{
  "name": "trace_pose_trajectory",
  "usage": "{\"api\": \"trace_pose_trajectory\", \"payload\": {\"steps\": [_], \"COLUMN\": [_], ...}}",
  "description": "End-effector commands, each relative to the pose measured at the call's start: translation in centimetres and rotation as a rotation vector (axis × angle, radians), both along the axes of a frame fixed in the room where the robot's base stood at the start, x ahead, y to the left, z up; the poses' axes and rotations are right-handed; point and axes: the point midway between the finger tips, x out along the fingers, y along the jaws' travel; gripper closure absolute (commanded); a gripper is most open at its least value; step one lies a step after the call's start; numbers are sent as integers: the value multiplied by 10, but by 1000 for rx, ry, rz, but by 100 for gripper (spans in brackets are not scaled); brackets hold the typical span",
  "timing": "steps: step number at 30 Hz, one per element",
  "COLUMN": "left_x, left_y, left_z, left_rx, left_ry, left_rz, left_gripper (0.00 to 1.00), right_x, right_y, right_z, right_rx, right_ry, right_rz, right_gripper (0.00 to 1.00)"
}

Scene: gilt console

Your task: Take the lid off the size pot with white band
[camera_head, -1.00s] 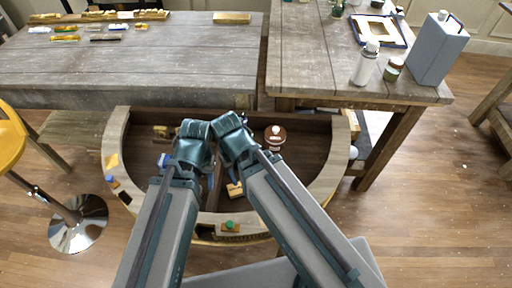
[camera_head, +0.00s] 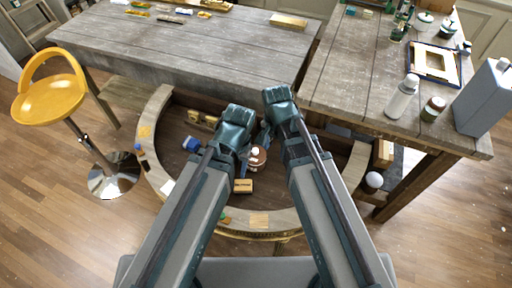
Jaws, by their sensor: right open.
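A small round brown pot (camera_head: 257,160) with a pale band and a white knob on top stands on the dark floor inside the curved console. I take it for the size pot; its lid seems to be on. My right gripper (camera_head: 266,136) is open just beyond the pot, mostly hidden by its own wrist. My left gripper (camera_head: 244,158) is close to the pot's left side. Its fingers are largely hidden by my arm, so I cannot tell its opening. I cannot tell whether either gripper touches the pot.
The console's curved pale rim (camera_head: 155,150) surrounds the pot. A tan block (camera_head: 243,186) and a blue item (camera_head: 191,144) lie inside. Grey wooden tables stand behind, with a white bottle (camera_head: 402,97), a jar (camera_head: 433,109) and a grey can (camera_head: 482,98). A yellow stool (camera_head: 50,98) stands left.

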Motion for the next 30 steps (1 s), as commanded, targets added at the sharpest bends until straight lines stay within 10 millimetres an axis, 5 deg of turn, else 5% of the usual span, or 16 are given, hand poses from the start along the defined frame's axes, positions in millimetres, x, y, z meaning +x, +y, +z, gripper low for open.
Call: {"api": "trace_pose_trajectory", "payload": {"steps": [1, 6, 15, 21, 30], "left_x": [0, 0, 0, 0, 0], "left_y": [0, 0, 0, 0, 0], "left_z": [14, 24, 33, 35, 32], "left_rx": [0, 0, 0, 0, 0], "left_ry": [0, 0, 0, 0, 0], "left_rz": [0, 0, 0, 0, 0], "left_gripper": [50, 50, 50, 50, 50], "right_x": [14, 38, 63, 69, 69], "right_y": [1, 17, 48, 57, 58], "right_z": [14, 23, 33, 35, 31], "right_rx": [8, 25, 32, 32, 32], "right_ry": [-6, -18, -20, -21, -20], "right_rz": [-121, -537, -1095, -1264, -1297], "right_gripper": [32, 32, 32, 32, 32]}}
